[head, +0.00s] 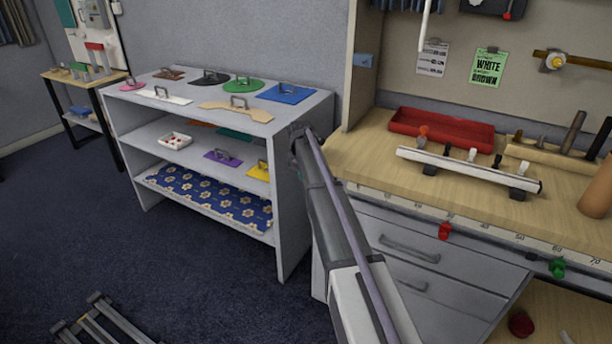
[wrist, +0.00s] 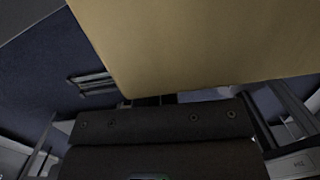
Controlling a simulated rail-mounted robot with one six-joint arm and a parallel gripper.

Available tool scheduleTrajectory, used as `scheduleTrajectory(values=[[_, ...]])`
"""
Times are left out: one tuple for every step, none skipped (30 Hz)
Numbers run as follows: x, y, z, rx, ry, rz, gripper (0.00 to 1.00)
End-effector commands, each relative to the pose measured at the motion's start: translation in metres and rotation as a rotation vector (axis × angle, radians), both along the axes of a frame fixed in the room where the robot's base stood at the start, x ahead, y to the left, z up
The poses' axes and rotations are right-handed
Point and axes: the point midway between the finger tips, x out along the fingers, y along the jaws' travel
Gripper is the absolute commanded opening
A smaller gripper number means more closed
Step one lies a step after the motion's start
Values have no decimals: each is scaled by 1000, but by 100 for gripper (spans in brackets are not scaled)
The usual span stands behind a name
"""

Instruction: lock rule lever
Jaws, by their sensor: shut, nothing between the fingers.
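A pale rule strip (head: 490,235) with printed numbers runs along the front edge of the wooden bench. A red lever or knob (head: 445,231) hangs from it towards the left, and a green one (head: 558,267) towards the right. I cannot tell from here whether either is locked. My gripper (wrist: 160,100) shows in the wrist view as a dark block across the bottom, shut and empty, with its fingertips hard to make out. A tan board-like surface (wrist: 200,45) fills the top of that view. In the head view my arm hides its own end, left of the bench.
A red tray (head: 440,128), a white rail with several knobs (head: 470,170) and tools stand on the bench (head: 375,150). Drawers (head: 420,260) lie below. A grey shelf (head: 290,115) with handled boards is at left.

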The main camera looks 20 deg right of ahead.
Motion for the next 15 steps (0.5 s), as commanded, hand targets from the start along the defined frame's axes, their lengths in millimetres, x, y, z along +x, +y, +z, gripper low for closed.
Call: scheduleTrajectory(values=[[1,2,20,0,0,1,0],[2,4,27,0,0,1,0],[3,6,37,0,0,1,0],[5,8,45,0,0,1,0],[6,10,52,0,0,1,0],[8,12,62,0,0,1,0],[9,14,69,0,0,1,0],[11,16,77,0,0,2,0],[12,19,86,0,0,2,0],[14,21,92,0,0,2,0],[15,23,98,0,0,2,0],[16,25,105,0,0,2,0],[17,27,109,0,0,1,0],[18,28,112,0,0,1,0],[19,29,115,0,0,1,0]])
